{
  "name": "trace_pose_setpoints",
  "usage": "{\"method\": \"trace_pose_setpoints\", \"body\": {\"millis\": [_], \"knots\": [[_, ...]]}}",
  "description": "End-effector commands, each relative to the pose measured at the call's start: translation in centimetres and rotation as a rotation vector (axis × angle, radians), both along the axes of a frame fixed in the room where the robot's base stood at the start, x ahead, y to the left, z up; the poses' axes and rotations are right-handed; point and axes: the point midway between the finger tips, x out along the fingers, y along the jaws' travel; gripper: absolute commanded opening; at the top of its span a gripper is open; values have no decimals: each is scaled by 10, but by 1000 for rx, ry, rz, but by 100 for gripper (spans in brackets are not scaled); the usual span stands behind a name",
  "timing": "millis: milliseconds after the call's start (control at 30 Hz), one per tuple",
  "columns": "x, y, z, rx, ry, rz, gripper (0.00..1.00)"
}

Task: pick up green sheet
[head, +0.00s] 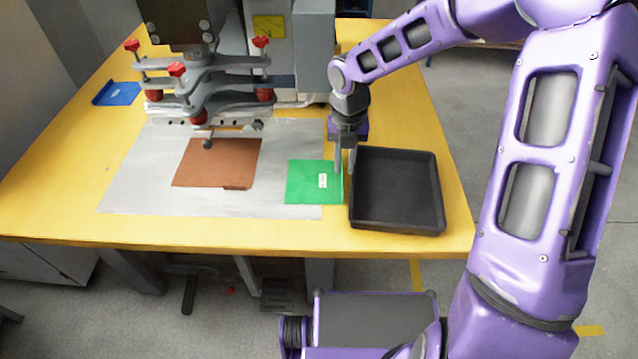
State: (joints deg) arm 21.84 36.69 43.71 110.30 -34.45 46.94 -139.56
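The green sheet (305,183) lies at the right end of the grey metal plate, close to the black tray. It carries a small white label. My gripper (344,172) points down at the sheet's right edge, between the sheet and the tray. Its two fingers show with a gap between them, one over the sheet's edge and one nearer the tray. Whether the fingers touch the sheet cannot be told from this view.
The black tray (397,226) looks empty and stands right of my gripper.

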Motion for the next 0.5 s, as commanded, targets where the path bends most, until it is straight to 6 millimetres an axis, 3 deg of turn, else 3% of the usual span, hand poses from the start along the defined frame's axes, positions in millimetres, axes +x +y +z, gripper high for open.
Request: {"method": "trace_pose_setpoints", "body": {"millis": [100,367,500], "knots": [[-1,1,-22,1,2,1,21],[0,0,-37,1,1,-1,21],[1,-2,-54,1,2,0,21]]}}
